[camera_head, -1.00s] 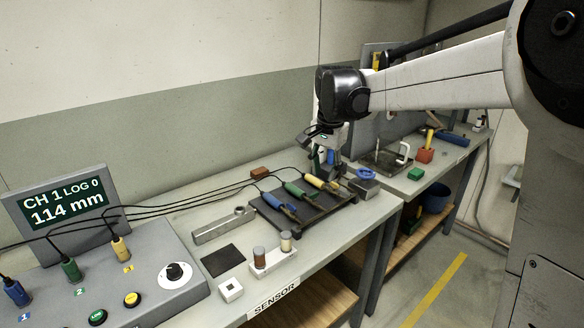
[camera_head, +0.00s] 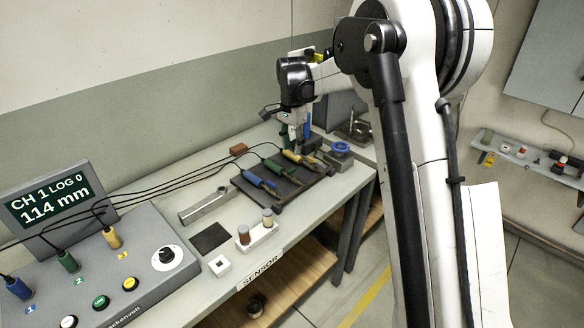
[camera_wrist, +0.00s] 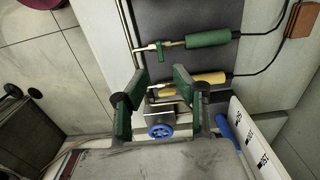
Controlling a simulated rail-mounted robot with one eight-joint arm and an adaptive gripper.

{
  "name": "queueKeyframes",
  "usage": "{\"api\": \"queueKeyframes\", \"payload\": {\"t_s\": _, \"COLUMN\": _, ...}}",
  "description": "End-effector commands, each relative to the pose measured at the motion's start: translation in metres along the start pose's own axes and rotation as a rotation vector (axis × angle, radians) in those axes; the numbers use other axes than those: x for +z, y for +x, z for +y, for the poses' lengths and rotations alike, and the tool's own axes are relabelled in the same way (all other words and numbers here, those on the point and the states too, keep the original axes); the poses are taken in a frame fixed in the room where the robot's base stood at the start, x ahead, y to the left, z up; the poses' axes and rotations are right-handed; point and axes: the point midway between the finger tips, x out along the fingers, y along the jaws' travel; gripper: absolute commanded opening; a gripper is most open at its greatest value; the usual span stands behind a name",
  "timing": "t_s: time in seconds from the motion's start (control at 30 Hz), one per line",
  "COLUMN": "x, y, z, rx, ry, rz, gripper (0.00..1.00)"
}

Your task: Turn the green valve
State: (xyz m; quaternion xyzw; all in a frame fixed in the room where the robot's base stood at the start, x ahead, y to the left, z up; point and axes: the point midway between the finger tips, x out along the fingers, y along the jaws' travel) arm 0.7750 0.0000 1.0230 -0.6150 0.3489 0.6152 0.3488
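I cannot make out a green valve; my arm hides most of the far bench in the head view. A blue handwheel (camera_head: 341,149) sits on a grey block at the bench's far right end. It also shows in the wrist view (camera_wrist: 160,131), behind the opening of my gripper. My gripper (camera_head: 297,138) hangs over the bench's far end, pointing down. In the wrist view my gripper (camera_wrist: 160,76) is open and empty, its fingers wide apart. A green-handled probe (camera_wrist: 207,39) and a yellow-handled probe (camera_wrist: 195,79) lie on a dark rack beyond the fingertips.
The dark probe rack (camera_head: 283,200) holds blue, green and yellow probes with trailing cables. A console (camera_head: 139,290) with buttons and a display (camera_head: 45,208) reading 114 mm stands at left. A small two-cylinder holder (camera_head: 257,236) is nearby. A wall shelf (camera_head: 530,158) carries small items at right.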

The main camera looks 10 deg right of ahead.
Motion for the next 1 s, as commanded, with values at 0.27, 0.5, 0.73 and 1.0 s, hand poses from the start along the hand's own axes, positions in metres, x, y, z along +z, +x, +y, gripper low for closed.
{"api": "queueKeyframes", "payload": {"t_s": 0.27, "x": 0.000, "y": 0.052, "z": 0.000, "rx": 0.000, "ry": -0.001, "rz": 0.000, "gripper": 0.26}}
{"api": "queueKeyframes", "payload": {"t_s": 0.5, "x": 0.000, "y": 0.081, "z": 0.000, "rx": 0.000, "ry": -0.001, "rz": 0.000, "gripper": 0.26}}
{"api": "queueKeyframes", "payload": {"t_s": 0.73, "x": 0.000, "y": 0.089, "z": 0.000, "rx": 0.000, "ry": -0.001, "rz": 0.000, "gripper": 0.26}}
{"api": "queueKeyframes", "payload": {"t_s": 1.0, "x": 0.000, "y": 0.089, "z": 0.000, "rx": 0.000, "ry": -0.001, "rz": 0.000, "gripper": 0.17}}
